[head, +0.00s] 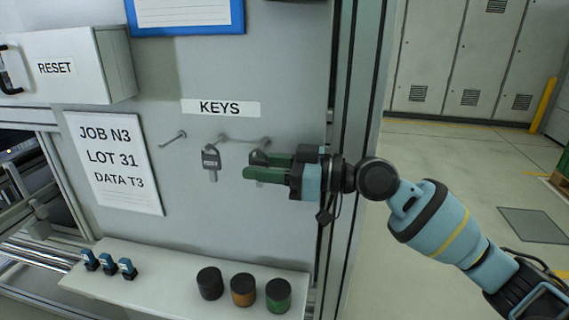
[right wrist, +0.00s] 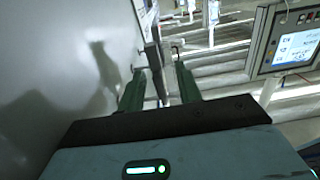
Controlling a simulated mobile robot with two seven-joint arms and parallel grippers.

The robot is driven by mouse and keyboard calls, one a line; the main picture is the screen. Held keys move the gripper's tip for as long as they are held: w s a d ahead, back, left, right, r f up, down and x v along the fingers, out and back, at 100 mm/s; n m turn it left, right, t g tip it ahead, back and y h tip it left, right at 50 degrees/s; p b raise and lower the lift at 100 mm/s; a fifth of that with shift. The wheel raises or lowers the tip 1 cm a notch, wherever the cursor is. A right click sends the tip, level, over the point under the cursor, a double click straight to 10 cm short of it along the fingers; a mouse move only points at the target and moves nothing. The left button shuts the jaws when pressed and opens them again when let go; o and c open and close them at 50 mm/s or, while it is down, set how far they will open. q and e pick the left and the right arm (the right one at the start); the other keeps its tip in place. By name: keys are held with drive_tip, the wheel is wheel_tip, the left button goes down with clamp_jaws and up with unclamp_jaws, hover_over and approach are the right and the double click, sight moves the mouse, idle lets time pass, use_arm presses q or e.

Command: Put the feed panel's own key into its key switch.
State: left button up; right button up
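Two grey keys hang on hooks under the KEYS label: one on the middle hook (head: 211,160), its tag writing too small to read, and one on the right hook (head: 258,156), partly hidden by my gripper. My right gripper (head: 263,173) is at the right-hand key, its green fingers pointing left along the wall. In the right wrist view its fingers (right wrist: 160,92) stand apart, with a dark key-like piece (right wrist: 154,58) seen in line with the gap; I see no grip on it. My left gripper is not in view. The key switch is not identifiable in these views.
The left hook (head: 174,138) is empty. A shelf (head: 190,285) below holds small blue-and-black pieces (head: 107,264) and three round pots (head: 243,290). A RESET box (head: 65,66) juts out at upper left. A panel with a lit screen (right wrist: 296,46) stands beyond my gripper, over rollers.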

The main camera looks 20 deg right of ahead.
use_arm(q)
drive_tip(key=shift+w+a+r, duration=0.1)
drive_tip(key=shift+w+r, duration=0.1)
use_arm(e)
drive_tip(key=shift+w+a, duration=0.25)
drive_tip(key=shift+a, duration=0.1)
drive_tip(key=shift+c, duration=0.2)
drive_tip(key=c, duration=0.7)
clamp_jaws()
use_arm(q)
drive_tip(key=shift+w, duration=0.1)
use_arm(e)
drive_tip(key=o, duration=0.7)
unclamp_jaws()
